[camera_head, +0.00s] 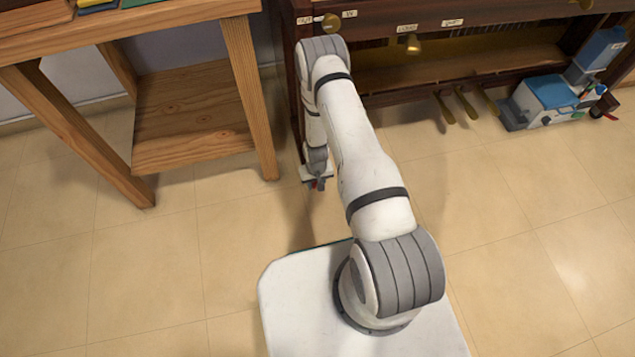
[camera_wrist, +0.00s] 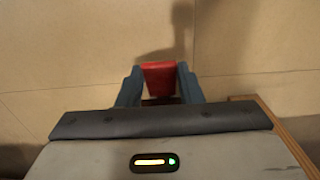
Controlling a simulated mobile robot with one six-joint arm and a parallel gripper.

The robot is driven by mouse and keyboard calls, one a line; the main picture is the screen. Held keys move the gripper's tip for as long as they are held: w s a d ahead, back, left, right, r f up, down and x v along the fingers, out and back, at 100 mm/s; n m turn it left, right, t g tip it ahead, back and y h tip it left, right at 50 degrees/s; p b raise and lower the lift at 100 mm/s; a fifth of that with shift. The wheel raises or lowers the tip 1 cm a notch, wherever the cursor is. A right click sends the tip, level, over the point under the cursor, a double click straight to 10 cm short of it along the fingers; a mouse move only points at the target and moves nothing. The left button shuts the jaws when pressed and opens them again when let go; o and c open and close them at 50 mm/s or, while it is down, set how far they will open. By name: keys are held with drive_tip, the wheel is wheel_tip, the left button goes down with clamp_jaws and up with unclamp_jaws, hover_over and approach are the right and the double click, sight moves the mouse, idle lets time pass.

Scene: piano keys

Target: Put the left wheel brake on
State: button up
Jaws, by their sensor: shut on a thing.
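A red piece, which looks like the left wheel brake's lever (camera_wrist: 159,76), sits between the two blue-grey fingers of my gripper (camera_wrist: 160,88) in the wrist view. The fingers press on it from both sides. In the head view my gripper (camera_head: 319,184) is low, near the floor at the left end of the dark wooden piano (camera_head: 299,100). The red lever is barely visible there. The wheel and the brake's base are hidden, so I cannot tell the lever's position.
A wooden table (camera_head: 240,95) with a low shelf stands close on the left. Brass pedals (camera_head: 467,104) stick out under the piano. A blue and white machine (camera_head: 555,95) stands at the piano's right end, near another red part (camera_head: 609,116). The tiled floor in front is clear.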

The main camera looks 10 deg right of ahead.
drive_tip(key=c, duration=0.3)
drive_tip(key=shift+d, duration=0.25)
drive_tip(key=shift+c, duration=0.3)
drive_tip(key=shift+a, duration=0.1)
drive_tip(key=shift+s+a, duration=0.1)
drive_tip(key=shift+c, duration=0.2)
drive_tip(key=t, duration=0.1)
drive_tip(key=s+f+t, duration=0.1)
drive_tip(key=t, duration=0.1)
drive_tip(key=shift+f, duration=0.25)
drive_tip(key=shift+s+f+t+b, duration=0.15)
drive_tip(key=shift+f+t, duration=0.2)
drive_tip(key=shift+t, duration=0.6)
drive_tip(key=shift+w+f+t+b, duration=0.15)
drive_tip(key=shift+f+t, duration=0.2)
drive_tip(key=shift+t, duration=0.6)
drive_tip(key=o, duration=1)
